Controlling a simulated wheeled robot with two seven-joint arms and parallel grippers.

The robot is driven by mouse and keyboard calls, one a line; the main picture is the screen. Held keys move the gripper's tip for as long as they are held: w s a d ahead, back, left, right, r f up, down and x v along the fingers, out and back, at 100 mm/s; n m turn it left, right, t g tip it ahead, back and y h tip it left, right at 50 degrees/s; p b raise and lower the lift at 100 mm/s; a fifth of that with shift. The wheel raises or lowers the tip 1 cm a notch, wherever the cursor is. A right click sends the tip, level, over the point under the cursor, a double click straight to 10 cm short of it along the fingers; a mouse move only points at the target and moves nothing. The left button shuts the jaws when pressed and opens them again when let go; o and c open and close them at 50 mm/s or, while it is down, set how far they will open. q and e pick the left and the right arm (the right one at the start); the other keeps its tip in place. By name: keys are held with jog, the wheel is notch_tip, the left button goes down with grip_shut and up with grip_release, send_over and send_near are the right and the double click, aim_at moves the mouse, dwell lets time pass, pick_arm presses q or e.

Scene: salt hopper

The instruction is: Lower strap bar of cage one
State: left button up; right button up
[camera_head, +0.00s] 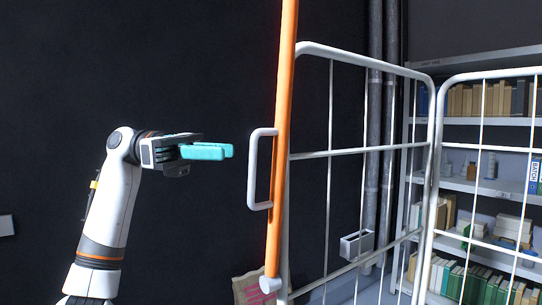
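The orange strap bar (281,130) stands nearly upright along the left side of the white wire cage (345,154). A pale D-shaped handle (253,170) sticks out from its left side. My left gripper (229,151), with cyan fingers, points right at about the height of the handle's upper part. A small gap shows between its fingertips and the handle, and nothing shows in its grasp. The fingers overlap from this side, so their opening cannot be told. My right gripper is not in view.
Shelves (487,149) with books and boxes stand behind the cage at the right. Dark pipes (372,150) run up the wall. A brown sack or box (250,288) with red marking is low by the bar's foot.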

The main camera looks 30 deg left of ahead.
aim_at(251, 153)
pick_arm(q)
jog(key=w+d+p, duration=0.1)
jog(key=d, duration=0.8)
jog(key=shift+w, duration=0.35)
grip_shut()
